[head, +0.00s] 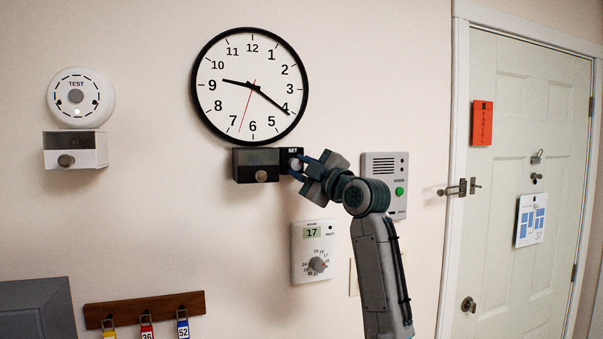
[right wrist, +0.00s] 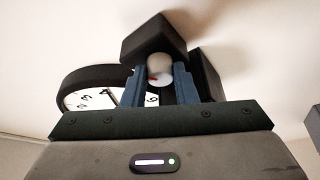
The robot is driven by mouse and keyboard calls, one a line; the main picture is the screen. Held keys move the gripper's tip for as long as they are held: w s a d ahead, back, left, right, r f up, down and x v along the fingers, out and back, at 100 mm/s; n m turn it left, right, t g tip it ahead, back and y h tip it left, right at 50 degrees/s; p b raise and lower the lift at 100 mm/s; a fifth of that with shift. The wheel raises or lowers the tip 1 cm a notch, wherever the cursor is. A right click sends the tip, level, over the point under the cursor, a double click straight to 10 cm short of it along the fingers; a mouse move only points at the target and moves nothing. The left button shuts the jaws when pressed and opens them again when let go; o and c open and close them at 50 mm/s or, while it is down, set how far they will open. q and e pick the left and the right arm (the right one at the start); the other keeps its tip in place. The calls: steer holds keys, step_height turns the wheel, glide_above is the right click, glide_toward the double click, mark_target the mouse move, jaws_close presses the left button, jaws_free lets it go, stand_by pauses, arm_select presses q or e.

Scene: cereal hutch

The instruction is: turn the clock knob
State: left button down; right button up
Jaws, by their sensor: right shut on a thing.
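The round wall clock (head: 228,105) has a black rim and white face; its short hand points just past 9, its long hand near 4. A black box sits under it, with a SET panel (head: 292,151) at its right. My right gripper (head: 297,168) reaches up to this panel, its blue fingers shut on the pale round clock knob. In the right wrist view the knob (right wrist: 158,66) shows between the two fingers, under a dark block. The fingers partly hide the knob in the head view. My left gripper is not in view.
A thermostat (head: 305,240) reading 17 is below the gripper. An intercom (head: 380,165) with a green button is just right of it. A smoke alarm (head: 80,97) and small box are at left. A key rack (head: 145,308) is lower left; a door (head: 510,200) is at right.

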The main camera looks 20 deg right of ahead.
steer(key=shift+n, duration=0.4)
steer(key=o, duration=1)
steer(key=shift+s+d+f+b, duration=0.15)
steer(key=shift+s+b, duration=0.15)
steer(key=shift+b, duration=0.1)
steer(key=b+v, duration=0.5)
steer(key=v, duration=0.5)
